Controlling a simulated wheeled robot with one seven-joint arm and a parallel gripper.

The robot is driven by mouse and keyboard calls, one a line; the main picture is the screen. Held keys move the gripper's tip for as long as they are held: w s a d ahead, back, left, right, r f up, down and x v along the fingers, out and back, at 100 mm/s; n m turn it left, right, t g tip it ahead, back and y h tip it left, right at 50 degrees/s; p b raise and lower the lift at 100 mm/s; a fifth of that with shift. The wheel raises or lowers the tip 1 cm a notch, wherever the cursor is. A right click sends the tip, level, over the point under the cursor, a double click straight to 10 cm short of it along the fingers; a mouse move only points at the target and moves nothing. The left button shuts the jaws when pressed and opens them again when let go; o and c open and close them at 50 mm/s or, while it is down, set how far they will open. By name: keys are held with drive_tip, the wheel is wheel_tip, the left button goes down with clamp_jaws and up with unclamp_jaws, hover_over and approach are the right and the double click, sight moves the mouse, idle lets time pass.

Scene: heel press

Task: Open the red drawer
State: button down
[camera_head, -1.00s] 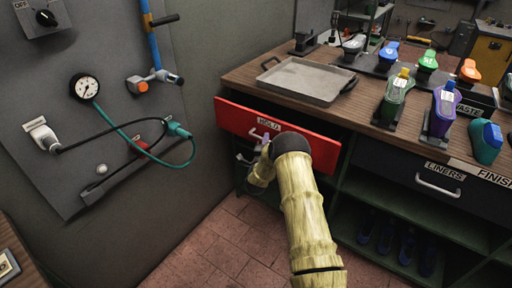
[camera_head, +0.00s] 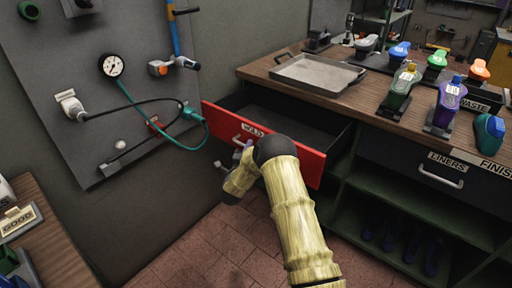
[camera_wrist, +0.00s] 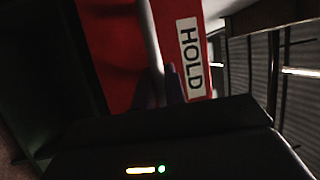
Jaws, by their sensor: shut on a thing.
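The red drawer (camera_head: 307,164) is labelled HOLD and stands pulled out from the bench, with its dark, empty-looking inside showing behind the front. My gripper (camera_head: 240,150) is at the drawer's pale bar handle (camera_head: 246,129), on the left part of the front, shut on it. My own wrist and arm cover part of the drawer front in the head view. In the wrist view the red front (camera_wrist: 112,50), the HOLD label (camera_wrist: 189,58) and the handle (camera_wrist: 153,40) show close up. The fingertips (camera_wrist: 160,88) show dimly at the handle.
A metal tray (camera_head: 303,84) and several shoe forms stand on the bench top (camera_head: 262,70). A closed dark LINERS drawer (camera_head: 398,163) is at the right. A wall panel with a gauge (camera_head: 112,66) and hoses is on the left. The tiled floor before the drawer is clear.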

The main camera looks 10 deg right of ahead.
drive_tip(key=shift+f, duration=0.1)
drive_tip(key=c, duration=1.5)
unclamp_jaws()
drive_tip(key=shift+c, duration=0.2)
drive_tip(key=shift+o, duration=0.4)
drive_tip(key=shift+a, duration=0.2)
drive_tip(key=v, duration=1.7)
drive_tip(key=shift+s+a, duration=0.2)
drive_tip(key=shift+s, duration=0.1)
drive_tip(key=shift+a, duration=0.1)
